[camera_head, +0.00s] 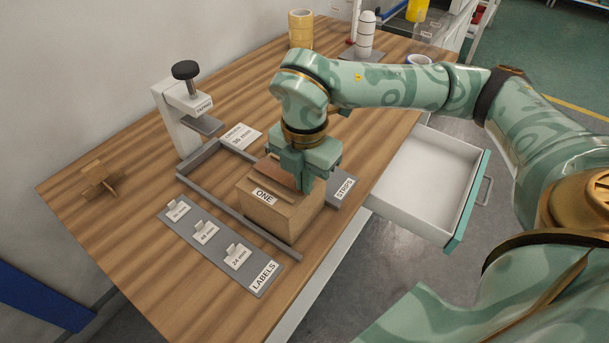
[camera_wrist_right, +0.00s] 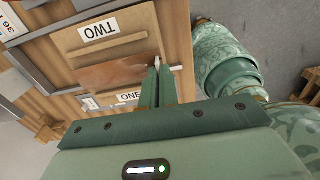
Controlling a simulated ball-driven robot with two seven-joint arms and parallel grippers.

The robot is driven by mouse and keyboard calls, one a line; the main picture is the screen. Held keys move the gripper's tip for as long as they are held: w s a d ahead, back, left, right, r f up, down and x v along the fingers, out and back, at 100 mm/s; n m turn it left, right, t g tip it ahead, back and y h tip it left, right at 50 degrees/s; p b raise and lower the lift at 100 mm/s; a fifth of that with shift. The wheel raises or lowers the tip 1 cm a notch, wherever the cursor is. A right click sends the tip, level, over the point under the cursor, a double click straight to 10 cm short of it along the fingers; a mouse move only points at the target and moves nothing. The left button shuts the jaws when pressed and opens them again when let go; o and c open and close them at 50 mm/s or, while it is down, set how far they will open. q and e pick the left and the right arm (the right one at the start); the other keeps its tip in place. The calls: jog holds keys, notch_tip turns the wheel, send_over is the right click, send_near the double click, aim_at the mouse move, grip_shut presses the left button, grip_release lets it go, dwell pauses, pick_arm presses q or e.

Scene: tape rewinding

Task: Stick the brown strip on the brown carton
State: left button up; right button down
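The brown carton (camera_head: 275,214), labelled ONE, stands at the table's front, beside a low grey rail. Its top, with labels ONE and TWO on opposite sides, also shows in the right wrist view (camera_wrist_right: 130,47). The reddish-brown strip (camera_head: 283,174) lies over the carton top, partly hidden by the gripper. In the wrist view the strip (camera_wrist_right: 112,74) spans the area between the labels; whether it touches all along is unclear. My right gripper (camera_head: 305,184) points down over the carton. In the wrist view its fingers (camera_wrist_right: 158,66) are close together at the strip's end. My left gripper is out of view.
A grey LABELS plate (camera_head: 215,244) lies in front of the rail (camera_head: 226,200). A STRIPS plate (camera_head: 341,188) is right of the carton. A white press (camera_head: 180,120) stands behind left, a wooden piece (camera_head: 101,178) far left. An open drawer (camera_head: 425,184) juts out at right.

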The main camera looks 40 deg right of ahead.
jog(key=shift+f, duration=0.3)
jog(key=c, duration=1.4)
grip_release()
jog(key=shift+o, duration=0.2)
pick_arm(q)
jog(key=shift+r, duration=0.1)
pick_arm(e)
jog(key=shift+r, duration=0.15)
